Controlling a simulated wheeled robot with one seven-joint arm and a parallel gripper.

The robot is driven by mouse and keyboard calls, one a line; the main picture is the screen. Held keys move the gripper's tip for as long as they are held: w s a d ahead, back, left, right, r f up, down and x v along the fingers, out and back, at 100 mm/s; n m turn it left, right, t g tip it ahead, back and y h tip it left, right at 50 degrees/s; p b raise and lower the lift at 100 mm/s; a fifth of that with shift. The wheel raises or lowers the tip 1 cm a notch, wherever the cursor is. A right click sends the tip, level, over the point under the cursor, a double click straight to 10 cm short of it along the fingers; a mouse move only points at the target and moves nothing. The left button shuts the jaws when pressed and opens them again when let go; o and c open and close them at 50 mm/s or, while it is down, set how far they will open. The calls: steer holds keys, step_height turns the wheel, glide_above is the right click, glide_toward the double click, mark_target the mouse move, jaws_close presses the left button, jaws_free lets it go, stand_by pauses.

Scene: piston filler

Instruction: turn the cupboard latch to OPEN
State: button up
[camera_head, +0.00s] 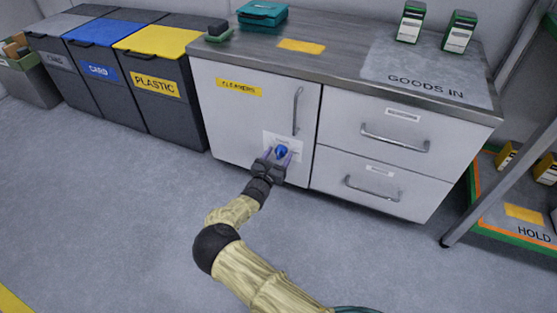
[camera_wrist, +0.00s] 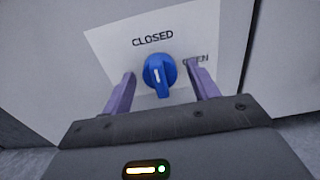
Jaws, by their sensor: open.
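The cupboard latch is a blue knob (camera_wrist: 160,75) on a white label plate (camera_wrist: 112,52) on the cupboard door (camera_head: 232,112). The knob also shows in the head view (camera_head: 281,151). My gripper (camera_wrist: 160,88) is open, with one purple finger on each side of the knob. Gaps show between the fingers and the knob. In the head view my gripper (camera_head: 278,157) is in front of the door's lower right part.
The door has a vertical handle (camera_head: 298,111) above the knob and a yellow CLEANERS label (camera_head: 239,87). Two drawers (camera_head: 395,131) are to the right. Dark bins (camera_head: 160,103) stand to the left. The floor (camera_head: 110,210) in front is clear.

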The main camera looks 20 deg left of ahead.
steer(key=shift+w, duration=0.25)
jaws_close()
steer(key=shift+s, duration=0.1)
